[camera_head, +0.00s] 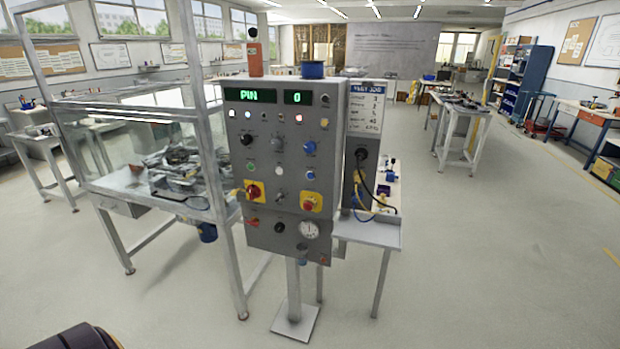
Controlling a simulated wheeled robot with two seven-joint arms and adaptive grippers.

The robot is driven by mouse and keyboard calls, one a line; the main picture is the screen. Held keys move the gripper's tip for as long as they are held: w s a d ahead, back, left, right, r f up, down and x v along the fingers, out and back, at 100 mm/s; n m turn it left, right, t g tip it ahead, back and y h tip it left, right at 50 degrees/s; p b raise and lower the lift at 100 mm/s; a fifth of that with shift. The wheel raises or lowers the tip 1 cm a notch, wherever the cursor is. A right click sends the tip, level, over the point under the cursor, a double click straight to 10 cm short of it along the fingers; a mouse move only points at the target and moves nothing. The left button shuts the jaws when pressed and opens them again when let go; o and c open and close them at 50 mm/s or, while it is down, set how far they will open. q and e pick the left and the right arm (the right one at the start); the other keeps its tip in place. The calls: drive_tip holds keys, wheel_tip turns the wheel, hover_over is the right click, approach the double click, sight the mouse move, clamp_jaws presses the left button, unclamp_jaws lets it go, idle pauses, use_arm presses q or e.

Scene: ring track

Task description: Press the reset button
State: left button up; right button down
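A grey control panel (262,215) stands upright on a post in the middle of the view, facing me. Two green displays read "PIN" (249,95) and "0" (297,97). Below the small lamps and knobs is a row with a green button (250,167), a white button (279,171) and a blue button (309,175). A red knob on a yellow plate (254,191) is at lower left, and another (311,203) at lower right. The labels are too small to read, so I cannot tell which one is reset. Neither gripper is in view.
A round gauge (308,229) sits low on the panel. A glass-sided metal bench (120,183) adjoins at left. A grey box with a cable (362,165) and a small table (370,233) stand at right. The floor (470,270) in front and to the right is clear.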

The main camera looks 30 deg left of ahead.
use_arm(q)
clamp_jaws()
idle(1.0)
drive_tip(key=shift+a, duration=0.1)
